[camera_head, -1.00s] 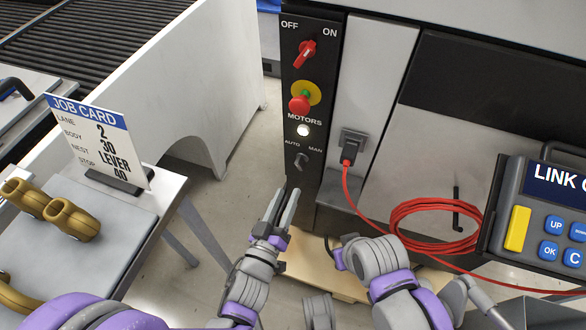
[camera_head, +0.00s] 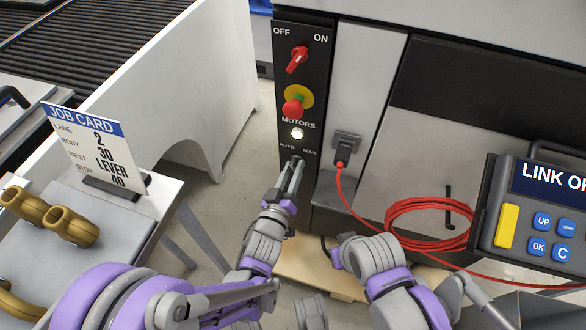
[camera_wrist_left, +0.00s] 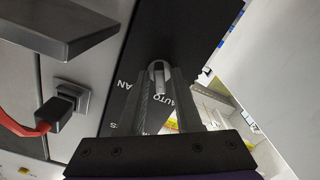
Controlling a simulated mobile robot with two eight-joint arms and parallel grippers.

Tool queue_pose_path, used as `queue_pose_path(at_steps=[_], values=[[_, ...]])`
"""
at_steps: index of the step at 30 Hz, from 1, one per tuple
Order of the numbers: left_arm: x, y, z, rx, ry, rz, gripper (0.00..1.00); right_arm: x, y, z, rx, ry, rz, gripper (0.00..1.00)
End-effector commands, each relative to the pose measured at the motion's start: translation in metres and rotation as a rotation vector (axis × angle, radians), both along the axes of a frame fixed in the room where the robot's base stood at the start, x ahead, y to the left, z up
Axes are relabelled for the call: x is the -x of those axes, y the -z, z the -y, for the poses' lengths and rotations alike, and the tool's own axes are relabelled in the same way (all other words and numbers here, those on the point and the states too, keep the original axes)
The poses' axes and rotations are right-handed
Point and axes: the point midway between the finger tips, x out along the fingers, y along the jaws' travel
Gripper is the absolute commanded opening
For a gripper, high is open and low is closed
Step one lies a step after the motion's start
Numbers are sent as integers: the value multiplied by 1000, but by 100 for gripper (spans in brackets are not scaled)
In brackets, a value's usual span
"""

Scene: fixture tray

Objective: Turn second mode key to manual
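The mode key (camera_wrist_left: 157,69) is a small grey switch on the black control panel (camera_head: 307,75), under the printed AUTO and MAN labels. In the head view my left gripper (camera_head: 295,168) reaches up to it from below and covers most of it. In the left wrist view the key sits between the tips of my left gripper (camera_wrist_left: 161,78). The fingers stand apart, one on each side of the key; whether they touch it I cannot tell. Which way the key points is unclear. My right arm shows at lower middle, but its fingertips are not visible.
Above the key are a lit white MOTORS lamp (camera_head: 297,133), a red stop button (camera_head: 293,107) and a red OFF/ON switch (camera_head: 297,60). A plug (camera_head: 343,147) with a coiled red cable (camera_head: 430,210) and a keypad (camera_head: 540,215) are to the right. A job card (camera_head: 95,148) stands left.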

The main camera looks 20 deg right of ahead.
Motion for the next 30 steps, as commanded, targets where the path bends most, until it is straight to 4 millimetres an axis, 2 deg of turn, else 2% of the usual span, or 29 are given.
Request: queue_pose_path(at_steps=[1, 5, 20, 30], values=[[0, 0, 0, 0, 0, 0, 22, 0, 0, 0, 0, 0, 0, 0], [0, 0, 0, 0, 0, 0, 0, 0, 0, 0, 0, 0, 0, 0], [0, 0, 0, -27, 0, 18, 0, 0, 1, 0, 0, 0, 0, 0], [0, 0, 0, -201, 1, 136, 0, 0, 3, 0, 0, 0, -1, 0]])
